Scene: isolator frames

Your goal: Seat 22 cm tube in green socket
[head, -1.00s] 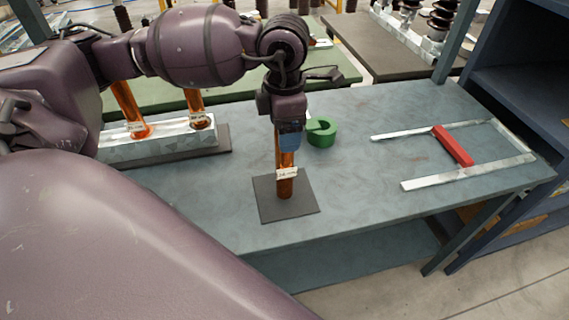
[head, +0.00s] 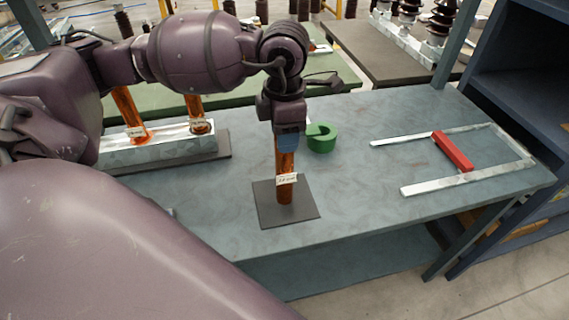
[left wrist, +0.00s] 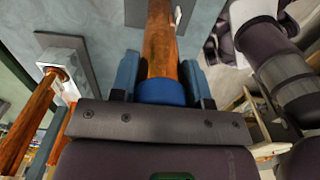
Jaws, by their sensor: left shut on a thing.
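My left gripper (head: 287,143) points down and is shut on the upper part of an orange-brown tube (head: 285,191) with a white label. The tube is upright, its lower end at the dark square pad (head: 303,212); whether it touches the pad I cannot tell. The left wrist view shows the tube (left wrist: 160,42) between the two blue fingers, with a blue band at its near end. The green socket (head: 322,143), a ring with a gap in its rim, stands on the table behind and right of the tube. My right gripper is not in view.
Two more orange-brown tubes (head: 130,112) (head: 197,112) stand in a pale metal rack (head: 165,149) at the left. A pale U-shaped frame (head: 432,187) with a red bar (head: 453,151) lies at the right. The blue-grey table (head: 365,185) is clear between pad and frame.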

